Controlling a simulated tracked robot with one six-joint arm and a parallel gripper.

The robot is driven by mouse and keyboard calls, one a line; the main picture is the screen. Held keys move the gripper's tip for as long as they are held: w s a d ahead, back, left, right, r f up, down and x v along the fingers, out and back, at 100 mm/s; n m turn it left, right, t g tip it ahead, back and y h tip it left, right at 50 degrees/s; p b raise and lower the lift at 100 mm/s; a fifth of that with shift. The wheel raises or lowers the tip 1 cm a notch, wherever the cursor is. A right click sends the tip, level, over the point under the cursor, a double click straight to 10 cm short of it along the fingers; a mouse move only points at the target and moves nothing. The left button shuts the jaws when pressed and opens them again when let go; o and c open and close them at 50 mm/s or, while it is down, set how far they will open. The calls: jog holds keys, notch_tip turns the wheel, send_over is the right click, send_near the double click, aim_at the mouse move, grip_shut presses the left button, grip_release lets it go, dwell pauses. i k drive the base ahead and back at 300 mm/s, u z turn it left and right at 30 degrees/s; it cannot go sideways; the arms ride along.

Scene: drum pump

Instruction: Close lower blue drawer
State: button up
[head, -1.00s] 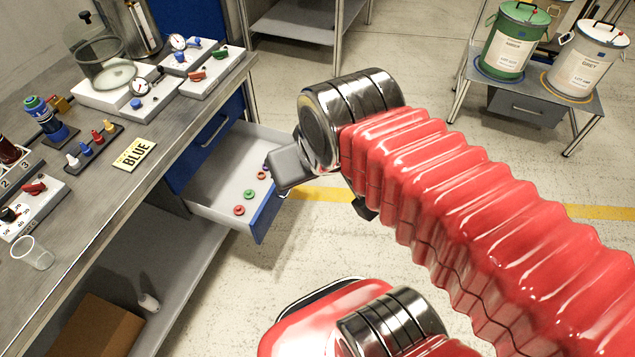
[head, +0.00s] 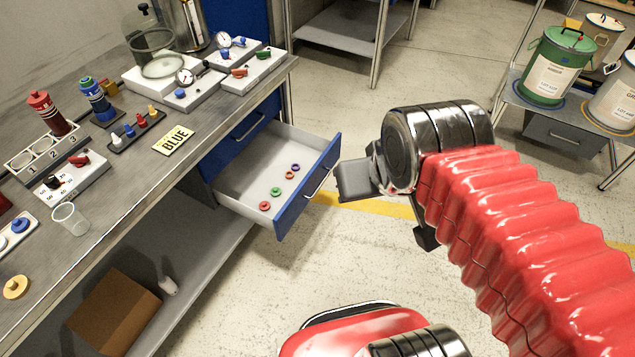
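The lower blue drawer (head: 308,193) is pulled out from the workbench, its blue front with a metal handle (head: 322,178) facing right. Several small coloured rings lie inside on its white floor. A closed upper blue drawer (head: 247,125) sits above it under the bench top. My gripper (head: 358,180) is just right of the drawer front, at about handle height in the picture.
A cardboard box (head: 115,310) stands on the lower shelf. A cart with drums (head: 553,65) stands at right. Open floor lies around the drawer.

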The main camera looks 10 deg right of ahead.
aim_at(248, 181)
jog(key=z, duration=0.2)
jog(key=i, duration=1.3)
jog(key=z, duration=0.2)
jog(key=k, duration=0.95)
jog(key=u, duration=0.55)
